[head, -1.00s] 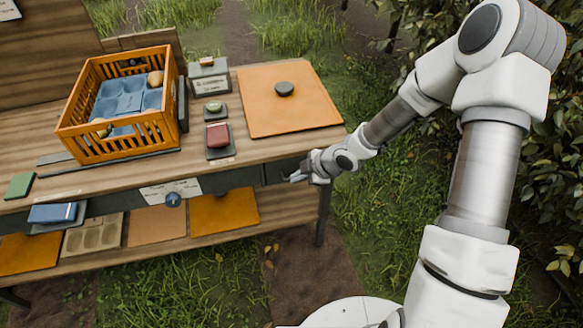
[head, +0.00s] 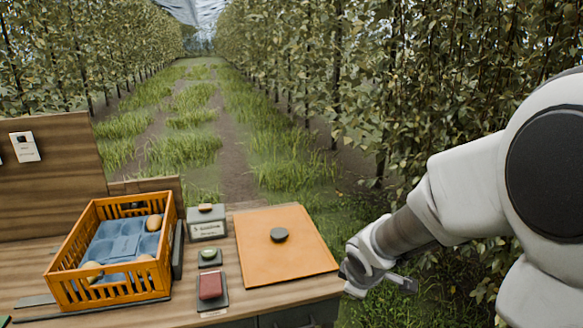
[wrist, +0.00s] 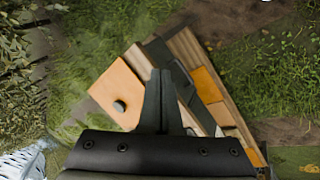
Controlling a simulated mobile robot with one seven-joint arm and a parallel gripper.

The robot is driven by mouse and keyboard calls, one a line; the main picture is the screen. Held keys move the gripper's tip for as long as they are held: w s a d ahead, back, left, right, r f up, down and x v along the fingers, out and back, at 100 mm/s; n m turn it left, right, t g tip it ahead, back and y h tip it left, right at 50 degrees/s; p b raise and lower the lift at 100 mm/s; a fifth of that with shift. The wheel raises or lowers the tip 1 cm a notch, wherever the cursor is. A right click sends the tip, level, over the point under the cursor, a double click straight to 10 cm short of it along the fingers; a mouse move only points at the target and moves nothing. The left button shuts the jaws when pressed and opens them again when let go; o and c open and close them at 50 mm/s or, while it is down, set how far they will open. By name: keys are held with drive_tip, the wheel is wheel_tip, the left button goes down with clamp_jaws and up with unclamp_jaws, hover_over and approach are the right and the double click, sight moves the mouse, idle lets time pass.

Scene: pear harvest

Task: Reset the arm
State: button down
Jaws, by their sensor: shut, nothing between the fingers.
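My gripper (wrist: 160,78) shows in the wrist view with its two dark fingers together and nothing between them. It points toward the workbench, which lies beyond the fingertips. In the head view the end of my arm hangs in the air just right of the bench's right corner, and the fingertips cannot be made out clearly there. The orange mat (head: 290,256) lies on the right end of the bench, with a dark round knob (head: 279,235) on it. The mat also shows in the wrist view (wrist: 112,82), left of the fingers.
An orange crate (head: 157,279) with a blue insert and a few pears stands at the bench's left. A red button (head: 210,286), a green button (head: 208,255) and a small grey box (head: 207,229) stand between crate and mat. Leafy trees (head: 440,80) rise behind my arm.

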drive_tip(key=s+d+r+m+h+p, duration=0.1)
drive_tip(key=s+d+r+m, duration=0.2)
drive_tip(key=s+r+m, duration=0.7)
drive_tip(key=s+a+r+m+y, duration=0.1)
drive_tip(key=s+a+r+m, duration=0.1)
drive_tip(key=s+r, duration=0.5)
drive_tip(key=s+p, duration=0.1)
drive_tip(key=s, duration=0.2)
drive_tip(key=shift+s+a+y, duration=0.3)
drive_tip(key=shift+s+y, duration=0.1)
drive_tip(key=shift+a, duration=0.1)
